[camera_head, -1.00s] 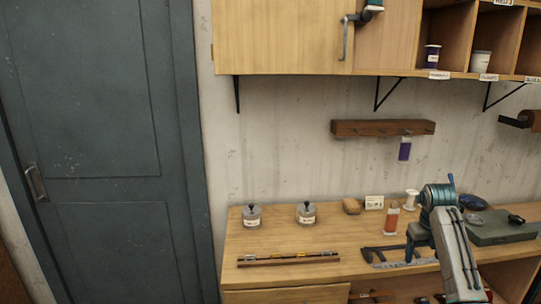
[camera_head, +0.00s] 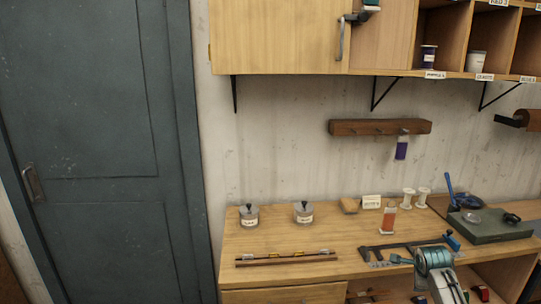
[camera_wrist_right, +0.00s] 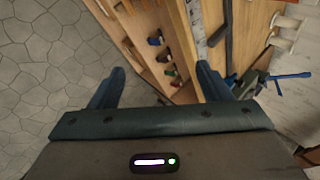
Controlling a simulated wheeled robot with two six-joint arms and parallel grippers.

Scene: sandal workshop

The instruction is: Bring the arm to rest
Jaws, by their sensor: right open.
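My right arm comes in at the lower right of the head view. Its teal-jointed wrist and right gripper (camera_head: 424,251) are at the front edge of the wooden workbench (camera_head: 330,240), near a dark framed tool (camera_head: 385,249). In the right wrist view, the two dark blue fingers of the right gripper (camera_wrist_right: 163,80) stand wide apart with nothing between them. The floor and the bench's front show beyond them. My left gripper is not in view.
Two lidded jars (camera_head: 249,215) and a rod (camera_head: 287,258) lie on the bench's left. An orange-filled bottle (camera_head: 389,217), white spools (camera_head: 408,197) and a grey-green slab (camera_head: 490,228) are on the right. Small coloured items (camera_wrist_right: 168,71) sit in the shelf below.

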